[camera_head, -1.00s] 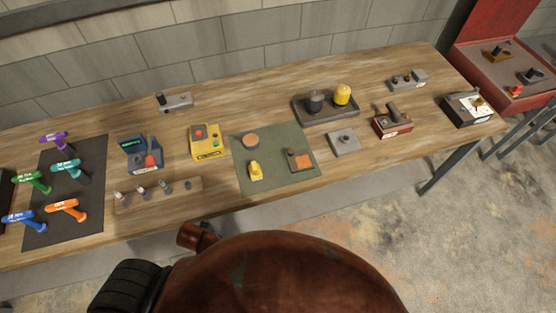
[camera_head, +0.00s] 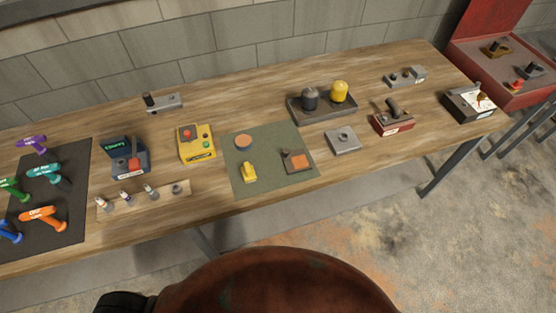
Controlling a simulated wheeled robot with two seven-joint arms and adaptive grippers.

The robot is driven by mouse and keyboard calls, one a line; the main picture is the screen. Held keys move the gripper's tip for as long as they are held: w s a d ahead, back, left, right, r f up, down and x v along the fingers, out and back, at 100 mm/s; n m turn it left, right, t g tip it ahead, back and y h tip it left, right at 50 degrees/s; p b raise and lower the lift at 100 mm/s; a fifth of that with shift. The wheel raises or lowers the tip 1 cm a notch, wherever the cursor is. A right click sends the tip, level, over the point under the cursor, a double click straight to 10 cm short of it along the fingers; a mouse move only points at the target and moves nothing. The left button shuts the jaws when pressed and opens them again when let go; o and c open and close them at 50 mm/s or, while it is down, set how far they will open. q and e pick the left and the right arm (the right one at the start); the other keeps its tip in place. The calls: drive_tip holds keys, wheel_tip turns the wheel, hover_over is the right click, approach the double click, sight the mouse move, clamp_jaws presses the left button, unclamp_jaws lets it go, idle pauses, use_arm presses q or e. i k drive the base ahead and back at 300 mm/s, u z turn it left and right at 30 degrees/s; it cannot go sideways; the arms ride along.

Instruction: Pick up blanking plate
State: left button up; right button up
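A flat grey square plate (camera_head: 343,148) with a round knob lies on the wooden bench (camera_head: 240,100), just right of the green mat (camera_head: 268,175). It looks like the blanking plate, but I see no label on it. A darker square piece with an orange patch (camera_head: 299,164) lies on the right of the mat. Neither of my grippers is in view, and nothing touches the grey plate.
The mat also holds a yellow piece (camera_head: 249,172) and a round brown-topped piece (camera_head: 243,141). A dark tray (camera_head: 322,110) stands behind the plate and a red box (camera_head: 392,123) to its right. Yellow (camera_head: 197,146) and blue (camera_head: 128,162) boxes stand left.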

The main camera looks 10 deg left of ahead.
sight(294, 161)
drive_tip(key=u, duration=3.5)
drive_tip(key=k, duration=1.2)
drive_tip(key=z, duration=1.6)
